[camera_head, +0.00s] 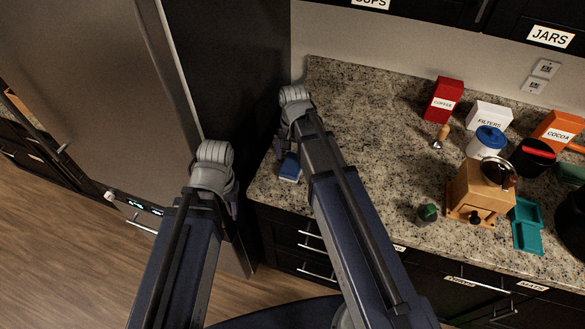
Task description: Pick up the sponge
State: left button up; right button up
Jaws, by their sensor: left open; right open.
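A small blue block with a paler edge (290,167), which looks like the sponge, lies on the granite counter near its left front corner. My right gripper (281,146) is just behind and left of it, partly hidden by my own wrist and arm. It is open, and I cannot tell whether it touches the block. My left gripper (234,205) is open, off the counter's left end in front of the dark cabinet side, with its fingers mostly hidden by my wrist.
A red coffee box (444,100), a white filters box (488,116), a blue-lidded canister (487,142), a wooden grinder (478,193), a teal tray (527,226) and a small green item (427,213) crowd the counter's right. A fridge (95,90) stands left. The counter's middle is mostly clear.

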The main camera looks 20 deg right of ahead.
aim_at(292, 163)
jog(key=f+b, duration=0.2)
jog(key=f, duration=0.1)
jog(key=f+b, duration=0.1)
jog(key=b, duration=0.1)
jog(key=shift+w+a+f, duration=0.1)
jog(key=shift+w+f, duration=0.15)
jog(key=shift+f, duration=0.1)
jog(key=shift+r, duration=0.1)
jog(key=shift+c, duration=0.2)
jog(key=c, duration=1.3)
jog(key=shift+r, duration=0.15)
notch_tip(292, 163, up, 10)
jog(key=p, duration=1)
